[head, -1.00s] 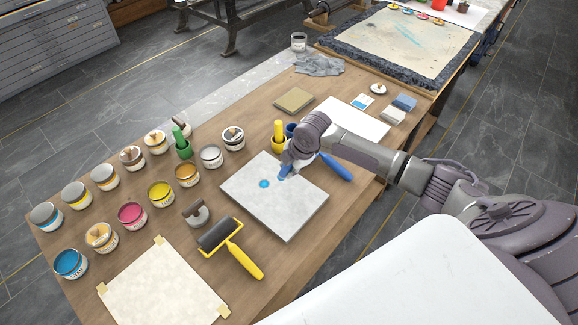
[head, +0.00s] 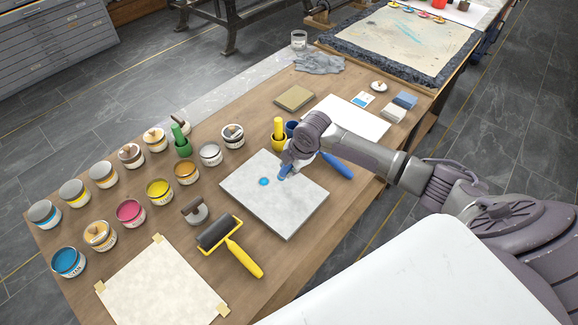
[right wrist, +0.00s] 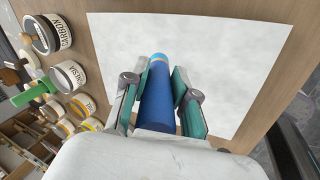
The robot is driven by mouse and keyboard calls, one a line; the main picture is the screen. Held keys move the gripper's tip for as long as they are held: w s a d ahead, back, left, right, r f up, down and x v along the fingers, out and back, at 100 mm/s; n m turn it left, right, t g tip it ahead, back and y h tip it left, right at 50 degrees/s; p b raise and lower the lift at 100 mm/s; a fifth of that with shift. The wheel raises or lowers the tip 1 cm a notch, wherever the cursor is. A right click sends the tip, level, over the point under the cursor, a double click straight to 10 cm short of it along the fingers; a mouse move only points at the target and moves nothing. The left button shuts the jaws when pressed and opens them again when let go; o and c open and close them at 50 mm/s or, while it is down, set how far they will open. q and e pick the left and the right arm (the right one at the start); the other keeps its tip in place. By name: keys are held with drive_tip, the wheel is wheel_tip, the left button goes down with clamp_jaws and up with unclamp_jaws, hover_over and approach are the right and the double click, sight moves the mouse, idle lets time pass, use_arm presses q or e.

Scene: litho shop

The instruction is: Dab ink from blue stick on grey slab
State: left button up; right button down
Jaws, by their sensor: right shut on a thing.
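The grey slab (head: 290,208) lies flat on the wooden table, pale and mottled. A round blue ink dab (head: 264,182) sits on its upper left part. My right gripper (head: 288,168) is over the slab's upper edge, shut on the blue stick (head: 284,173). In the right wrist view the blue stick (right wrist: 160,100) lies between the two green-padded fingers (right wrist: 160,92), its light blue tip pointing away over the slab (right wrist: 225,60). I cannot tell whether the tip touches the slab. My left gripper is not in view.
Several ink cans, including an open cyan one (head: 68,261), stand left of the slab. A black roller with a yellow handle (head: 232,245) lies in front.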

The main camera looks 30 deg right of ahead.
drive_tip(key=shift+f, duration=0.55)
drive_tip(key=shift+s+f, duration=0.1)
idle(1.8)
wheel_tip(320, 180, up, 7)
drive_tip(key=p, duration=0.7)
